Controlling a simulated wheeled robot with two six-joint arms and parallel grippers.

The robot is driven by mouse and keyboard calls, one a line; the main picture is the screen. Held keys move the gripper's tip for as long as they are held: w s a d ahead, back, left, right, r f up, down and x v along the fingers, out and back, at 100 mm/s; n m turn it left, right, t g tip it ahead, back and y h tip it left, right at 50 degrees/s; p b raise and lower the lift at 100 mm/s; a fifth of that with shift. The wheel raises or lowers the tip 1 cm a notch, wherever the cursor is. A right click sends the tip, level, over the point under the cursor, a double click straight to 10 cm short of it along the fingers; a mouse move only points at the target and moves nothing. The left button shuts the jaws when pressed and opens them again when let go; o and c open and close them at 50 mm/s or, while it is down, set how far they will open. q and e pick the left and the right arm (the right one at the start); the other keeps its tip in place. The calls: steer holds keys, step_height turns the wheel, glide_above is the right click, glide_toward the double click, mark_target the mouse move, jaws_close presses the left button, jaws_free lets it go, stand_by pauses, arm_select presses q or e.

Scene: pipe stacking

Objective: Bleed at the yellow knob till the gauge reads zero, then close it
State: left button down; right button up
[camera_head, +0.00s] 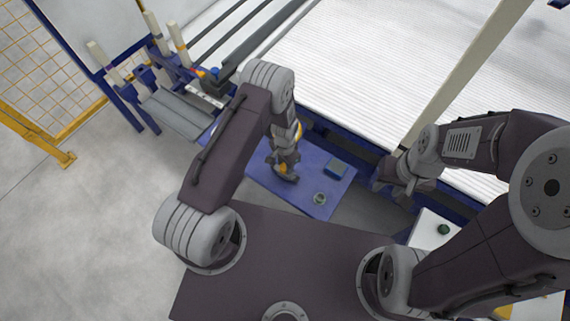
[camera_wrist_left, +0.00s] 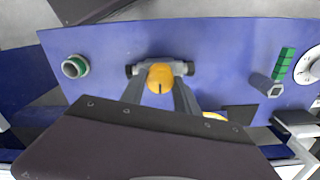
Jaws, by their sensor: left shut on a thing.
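The yellow knob (camera_wrist_left: 160,79) sits on the blue panel (camera_wrist_left: 112,50), with a dark mark running toward the bottom of the left wrist view. My left gripper (camera_wrist_left: 160,70) has its fingers on both sides of the knob and is shut on it. In the head view my left gripper (camera_head: 286,174) reaches down onto the blue panel (camera_head: 300,197) and hides the knob. A white round gauge (camera_wrist_left: 310,66) is cut off at the right edge of the left wrist view; its reading cannot be made out. My right gripper (camera_head: 388,183) is right of the panel, its fingers unclear.
A green-ringed fitting (camera_wrist_left: 75,66) is left of the knob. A green bar (camera_wrist_left: 280,63) and a grey fitting (camera_wrist_left: 266,86) are near the gauge. In the head view a white ribbed conveyor (camera_head: 370,60) lies behind the panel, and grey rollers (camera_head: 178,113) stand at left.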

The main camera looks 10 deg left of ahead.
arm_select(q)
steer(key=c, duration=0.9)
jaws_free()
steer(key=shift+r, duration=0.1)
step_height(320, 180, up, 9)
steer(key=p, duration=0.1)
step_height(320, 180, up, 18)
steer(key=n+t+p, duration=0.1)
steer(key=t+p, duration=0.2)
steer(key=p, duration=0.1)
glide_above(285, 166)
steer(key=w+a, duration=0.3)
steer(key=w, duration=0.1)
steer(key=s+a+r+n+p, duration=0.2)
steer(key=s+r+n, duration=0.1)
steer(key=s+r, duration=0.4)
steer(key=s+n+g, duration=0.1)
steer(key=s+n, duration=0.2)
steer(key=s, duration=0.7)
steer(key=shift+a+f+n+g, duration=0.3)
steer(key=shift+a+f+g, duration=0.1)
steer(key=shift+f, duration=0.05)
